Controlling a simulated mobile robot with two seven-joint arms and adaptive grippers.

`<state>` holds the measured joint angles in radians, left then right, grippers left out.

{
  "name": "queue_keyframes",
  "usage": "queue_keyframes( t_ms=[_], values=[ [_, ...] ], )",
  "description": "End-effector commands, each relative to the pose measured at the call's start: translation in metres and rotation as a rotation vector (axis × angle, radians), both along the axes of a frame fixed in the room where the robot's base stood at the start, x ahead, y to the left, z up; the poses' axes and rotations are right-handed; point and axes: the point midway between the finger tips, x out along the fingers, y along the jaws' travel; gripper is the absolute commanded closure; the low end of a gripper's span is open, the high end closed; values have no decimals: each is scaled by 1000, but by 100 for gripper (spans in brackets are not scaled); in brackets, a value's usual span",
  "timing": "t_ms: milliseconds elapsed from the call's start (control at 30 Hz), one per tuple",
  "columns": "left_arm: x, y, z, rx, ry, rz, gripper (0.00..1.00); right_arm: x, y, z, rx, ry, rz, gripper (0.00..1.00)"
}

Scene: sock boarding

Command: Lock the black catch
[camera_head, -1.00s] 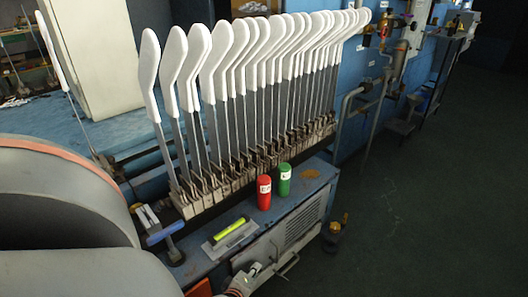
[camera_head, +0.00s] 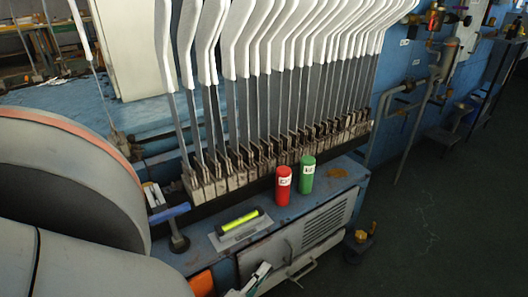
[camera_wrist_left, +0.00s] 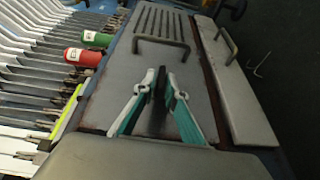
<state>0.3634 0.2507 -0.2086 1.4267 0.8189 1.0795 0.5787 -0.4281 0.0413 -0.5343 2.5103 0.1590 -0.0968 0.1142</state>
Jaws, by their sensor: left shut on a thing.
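My left gripper (camera_wrist_left: 161,84) shows in the left wrist view with teal and white fingers. It is shut on a thin black piece, which looks like the black catch (camera_wrist_left: 159,108), standing out from a grey cabinet front (camera_wrist_left: 202,95). Part of the catch is hidden between the fingers. In the head view the gripper (camera_head: 257,279) shows only in part at the bottom edge, in front of the cabinet, and the catch cannot be made out there. My right gripper is in neither view.
Red (camera_head: 283,188) and green (camera_head: 307,176) cylinders stand on the blue ledge near a yellow-green level tool (camera_head: 239,221). Behind them is a row of white-topped sock boards (camera_head: 239,40). A vent grille (camera_head: 326,222) and a bar handle (camera_head: 302,266) are on the cabinet front.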

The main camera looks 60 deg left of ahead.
Motion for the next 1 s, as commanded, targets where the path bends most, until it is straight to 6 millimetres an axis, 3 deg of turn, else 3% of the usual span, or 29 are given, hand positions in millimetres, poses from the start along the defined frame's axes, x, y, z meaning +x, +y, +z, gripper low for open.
queue_keyframes(
  t_ms=[633, 700, 1000],
  values=[
    [1, 1, 1, 6, -49, 2, 100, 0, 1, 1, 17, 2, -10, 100],
    [1, 1, 1, 6, -49, 2, 76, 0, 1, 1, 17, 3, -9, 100],
    [1, 1, 0, 5, -47, 2, 76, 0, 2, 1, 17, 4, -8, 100]
  ],
)
